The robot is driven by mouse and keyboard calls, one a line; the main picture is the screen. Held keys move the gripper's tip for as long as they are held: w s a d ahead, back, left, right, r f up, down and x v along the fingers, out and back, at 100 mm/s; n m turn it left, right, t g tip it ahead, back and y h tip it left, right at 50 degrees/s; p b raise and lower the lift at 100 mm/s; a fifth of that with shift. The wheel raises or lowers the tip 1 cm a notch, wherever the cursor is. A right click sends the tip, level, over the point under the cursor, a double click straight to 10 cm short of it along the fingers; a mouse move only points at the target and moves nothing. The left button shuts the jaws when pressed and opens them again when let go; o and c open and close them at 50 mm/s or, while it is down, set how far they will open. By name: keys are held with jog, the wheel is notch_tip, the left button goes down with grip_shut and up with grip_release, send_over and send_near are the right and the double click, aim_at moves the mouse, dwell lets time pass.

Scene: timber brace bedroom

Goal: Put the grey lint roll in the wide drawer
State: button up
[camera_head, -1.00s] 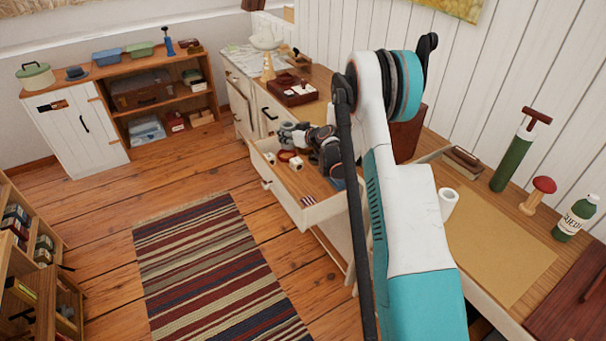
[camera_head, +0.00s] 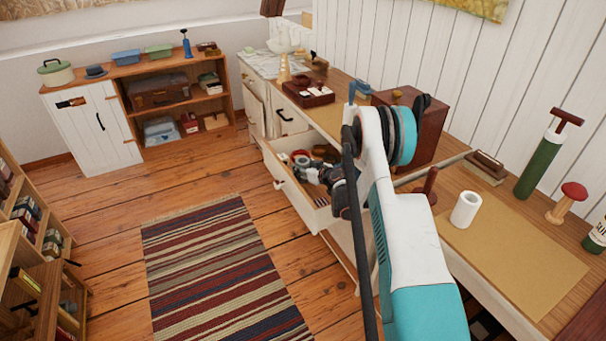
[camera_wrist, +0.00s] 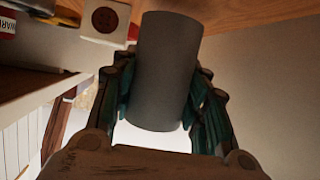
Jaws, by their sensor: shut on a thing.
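The grey lint roll (camera_wrist: 165,70), a plain grey cylinder, is between the two fingers of my gripper (camera_wrist: 160,105) in the wrist view. The fingers are shut on its sides. In the head view my gripper (camera_head: 318,176) is low at the open wide drawer (camera_head: 303,207), among or just above the things in it. The drawer is white and pulled out from the desk. The roll cannot be told apart clearly there, and I cannot tell whether it touches the drawer floor. My arm hides the drawer's right part.
A white box with a red round face (camera_wrist: 105,20) is close to the roll. A white roll (camera_head: 465,210) stands on the desk mat (camera_head: 520,255). A brown wooden box (camera_head: 425,125) stands behind my arm.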

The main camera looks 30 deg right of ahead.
jog(key=shift+f, duration=0.65)
jog(key=shift+f, duration=0.1)
jog(key=o, duration=1.1)
jog(key=shift+c, duration=0.2)
jog(key=shift+s+r, duration=0.2)
jog(key=p+v, duration=0.2)
jog(key=v, duration=0.4)
jog(key=shift+d+r, duration=0.1)
jog(key=shift+s+r+p, duration=0.1)
jog(key=shift+s+p, duration=0.2)
jog(key=shift+s, duration=0.2)
